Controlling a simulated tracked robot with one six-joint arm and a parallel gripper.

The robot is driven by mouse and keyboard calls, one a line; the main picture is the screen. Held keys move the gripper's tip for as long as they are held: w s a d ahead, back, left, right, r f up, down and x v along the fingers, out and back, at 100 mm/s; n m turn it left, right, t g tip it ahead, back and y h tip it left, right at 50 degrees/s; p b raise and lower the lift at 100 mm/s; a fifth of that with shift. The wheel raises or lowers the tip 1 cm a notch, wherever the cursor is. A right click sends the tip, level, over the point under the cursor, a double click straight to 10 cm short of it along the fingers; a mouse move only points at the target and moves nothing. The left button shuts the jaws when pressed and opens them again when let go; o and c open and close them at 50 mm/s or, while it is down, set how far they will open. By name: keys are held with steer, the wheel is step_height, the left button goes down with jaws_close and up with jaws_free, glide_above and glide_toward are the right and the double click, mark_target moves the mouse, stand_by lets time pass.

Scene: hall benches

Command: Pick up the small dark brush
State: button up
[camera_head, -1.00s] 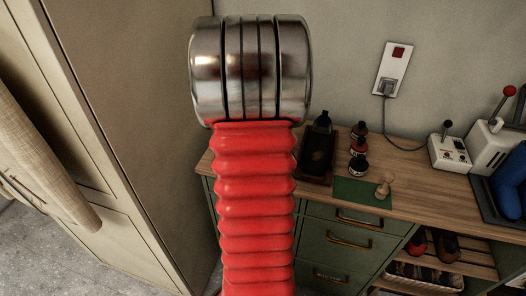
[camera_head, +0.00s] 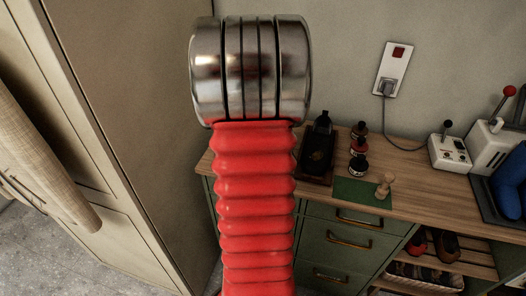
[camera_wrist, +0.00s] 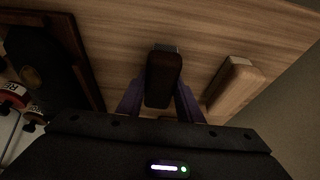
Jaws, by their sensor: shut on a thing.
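The small dark brush (camera_wrist: 163,78) is in the middle of the wrist view, between the two purple fingers of my gripper (camera_wrist: 160,103). The fingers are shut on it, one on each side. The wooden bench top (camera_wrist: 205,32) lies behind it; whether the brush touches the wood, I cannot tell. In the head view my gripper and the brush do not show; my red arm and its metal collar stand in front.
A pale wooden block or brush (camera_wrist: 235,86) lies close on the right. A dark tray (camera_wrist: 77,60) with a black object is on the left. The head view shows small bottles (camera_head: 358,148), a green mat (camera_head: 350,191) and a wooden-handled piece (camera_head: 384,187).

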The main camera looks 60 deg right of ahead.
steer(key=shift+r, duration=0.1)
step_height(320, 180, up, 10)
steer(key=shift+r, duration=0.2)
stand_by(0.5)
stand_by(0.3)
